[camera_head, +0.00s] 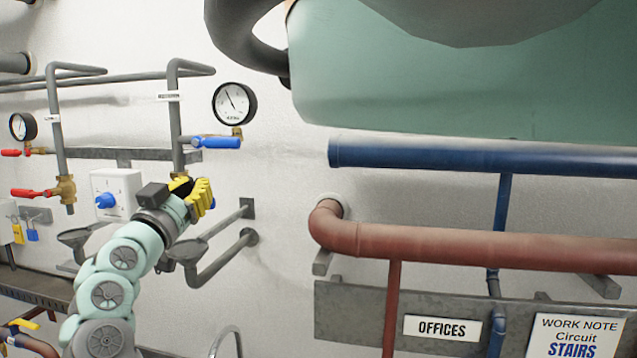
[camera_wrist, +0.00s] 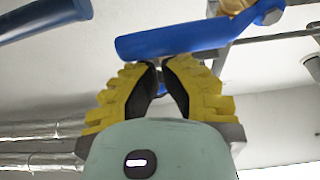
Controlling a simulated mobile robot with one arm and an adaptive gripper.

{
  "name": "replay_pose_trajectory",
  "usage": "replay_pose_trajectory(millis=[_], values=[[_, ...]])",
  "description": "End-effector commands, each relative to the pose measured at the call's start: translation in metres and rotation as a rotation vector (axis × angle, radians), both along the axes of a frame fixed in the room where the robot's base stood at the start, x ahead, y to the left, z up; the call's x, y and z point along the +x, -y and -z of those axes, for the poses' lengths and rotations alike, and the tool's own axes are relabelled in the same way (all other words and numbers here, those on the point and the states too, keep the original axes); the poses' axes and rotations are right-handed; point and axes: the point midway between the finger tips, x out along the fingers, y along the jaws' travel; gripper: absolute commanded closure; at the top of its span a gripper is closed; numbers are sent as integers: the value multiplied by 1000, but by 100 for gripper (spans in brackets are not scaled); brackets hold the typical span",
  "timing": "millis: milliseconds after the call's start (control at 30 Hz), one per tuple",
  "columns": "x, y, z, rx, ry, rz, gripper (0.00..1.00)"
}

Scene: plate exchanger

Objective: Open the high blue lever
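The high blue lever (camera_head: 217,142) lies roughly level beside the upper pressure gauge, close to brass fittings. My gripper (camera_head: 206,192), with yellow fingers, is below it and apart from it in the head view. In the wrist view a blue lever (camera_wrist: 180,42) crosses just above my fingertips (camera_wrist: 161,66), with its brass body at the upper right. It is not between the fingers. The fingers are partly open, with a narrow gap. A small blue part shows in that gap and at the fingers in the head view; I cannot tell what it belongs to.
The gauge (camera_head: 234,103) hangs right of the grey vertical pipe (camera_head: 174,110). A white box with a blue knob (camera_head: 106,200) is left of my gripper. Grey pipes (camera_head: 220,255) stick out below it. A blue pipe (camera_head: 440,156) and a red pipe (camera_head: 460,247) run at the right.

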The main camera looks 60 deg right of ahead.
Motion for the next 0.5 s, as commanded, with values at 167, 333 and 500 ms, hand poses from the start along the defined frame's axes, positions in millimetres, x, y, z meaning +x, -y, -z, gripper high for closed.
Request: replay_pose_trajectory(millis=[167, 333, 500], values=[[-1, 1, 3, 6, 14, 0, 100], [-1, 1, 4, 12, 28, 2, 100], [-2, 2, 7, 21, 40, 2, 100]])
